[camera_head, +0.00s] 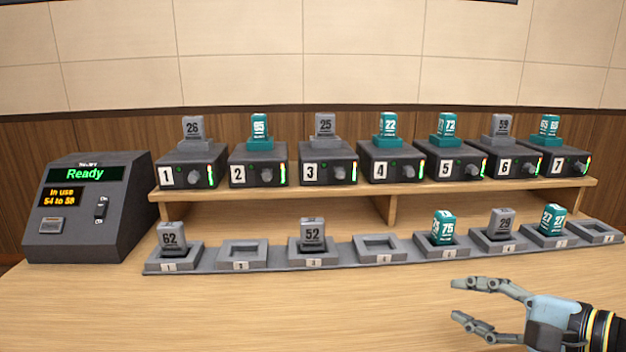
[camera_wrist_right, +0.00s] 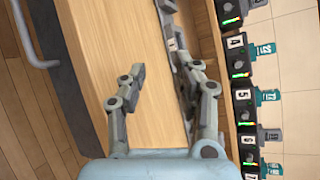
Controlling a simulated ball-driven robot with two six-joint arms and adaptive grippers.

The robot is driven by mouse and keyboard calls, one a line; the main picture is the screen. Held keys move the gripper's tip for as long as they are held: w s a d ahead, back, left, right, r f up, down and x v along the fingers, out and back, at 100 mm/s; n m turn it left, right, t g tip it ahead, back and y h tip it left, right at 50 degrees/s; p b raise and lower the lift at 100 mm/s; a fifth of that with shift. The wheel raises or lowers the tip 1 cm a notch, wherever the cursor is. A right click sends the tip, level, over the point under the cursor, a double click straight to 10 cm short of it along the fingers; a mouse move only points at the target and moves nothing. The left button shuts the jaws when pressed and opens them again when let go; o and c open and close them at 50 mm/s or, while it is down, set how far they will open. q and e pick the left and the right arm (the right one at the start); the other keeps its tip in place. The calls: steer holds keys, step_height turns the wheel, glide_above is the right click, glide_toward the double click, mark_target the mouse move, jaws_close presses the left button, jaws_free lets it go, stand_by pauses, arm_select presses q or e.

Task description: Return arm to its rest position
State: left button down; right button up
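My right gripper (camera_head: 466,300) comes in from the lower right in the head view, over the bare front right of the wooden desk (camera_head: 250,310). Its fingers are spread apart with nothing between them. The wrist view also shows the right gripper (camera_wrist_right: 170,80) open and empty above the desk top. It is apart from the row of trays behind it. My left gripper is not in either view.
Numbered black units (camera_head: 330,165) with grey and teal blocks line a wooden shelf (camera_head: 350,202). A strip of grey trays (camera_head: 245,265) below holds several blocks; some trays are empty. A dark console (camera_head: 115,190) reading "Ready" stands left. The front desk is clear.

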steer(key=s+a+f+n+g+h, duration=0.1)
steer(key=s+f+n+g+h, duration=0.15)
steer(key=s+n, duration=0.3)
steer(key=s+a+f+n+g+h, duration=0.1)
steer(key=s+a+f+n+g, duration=0.15)
steer(key=s+n, duration=0.35)
steer(key=s+d+n+g+h, duration=0.3)
steer(key=s+d+n+h, duration=0.4)
steer(key=s, duration=0.6)
steer(key=s+d+f+m+g+y, duration=0.1)
steer(key=s+d+f, duration=0.1)
steer(key=f, duration=1.2)
steer(key=s+d+f+m+g, duration=0.1)
steer(key=d+f, duration=0.1)
steer(key=f, duration=1.1)
steer(key=s+f+g, duration=0.1)
steer(key=s+f, duration=1.4)
steer(key=s, duration=0.3)
steer(key=shift+s+d, duration=0.25)
steer(key=shift+d, duration=0.15)
